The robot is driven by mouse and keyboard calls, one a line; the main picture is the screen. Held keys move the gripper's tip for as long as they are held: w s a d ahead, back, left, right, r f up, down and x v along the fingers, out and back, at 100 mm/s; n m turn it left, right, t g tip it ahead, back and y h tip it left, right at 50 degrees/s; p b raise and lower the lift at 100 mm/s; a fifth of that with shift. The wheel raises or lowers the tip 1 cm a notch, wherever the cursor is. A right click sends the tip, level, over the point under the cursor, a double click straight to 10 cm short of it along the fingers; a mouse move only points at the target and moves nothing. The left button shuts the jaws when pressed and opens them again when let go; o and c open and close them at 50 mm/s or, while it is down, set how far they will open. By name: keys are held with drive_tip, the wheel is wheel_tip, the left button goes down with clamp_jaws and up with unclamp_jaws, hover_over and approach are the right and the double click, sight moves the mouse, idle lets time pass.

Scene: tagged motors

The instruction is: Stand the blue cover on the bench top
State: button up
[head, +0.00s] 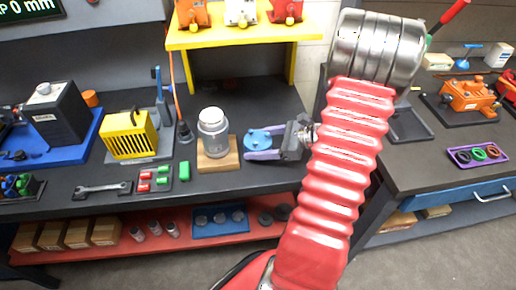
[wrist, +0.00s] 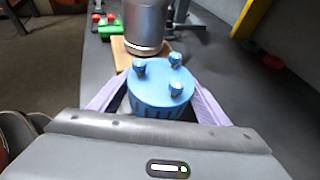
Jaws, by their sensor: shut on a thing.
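The blue cover (head: 257,139) is a round, ribbed piece between the lilac fingers of my gripper (head: 264,147) over the dark bench top (head: 225,178). In the wrist view the blue cover (wrist: 160,85) shows its flat face with several rounded studs. My gripper (wrist: 155,100) is shut on its sides, one finger at each side. I cannot tell whether the cover touches the bench top.
The wooden block (head: 218,163) is close beside the cover. A yellow motor (head: 130,136), a wrench (head: 103,188) and red and green blocks (head: 162,175) lie further left. A yellow shelf (head: 235,38) stands behind. Bare bench lies in front of the gripper.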

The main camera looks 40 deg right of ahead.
drive_tip(key=shift+f, duration=1.15)
drive_tip(key=o, duration=1.3)
drive_tip(key=shift+f, duration=0.1)
drive_tip(key=v, duration=1.2)
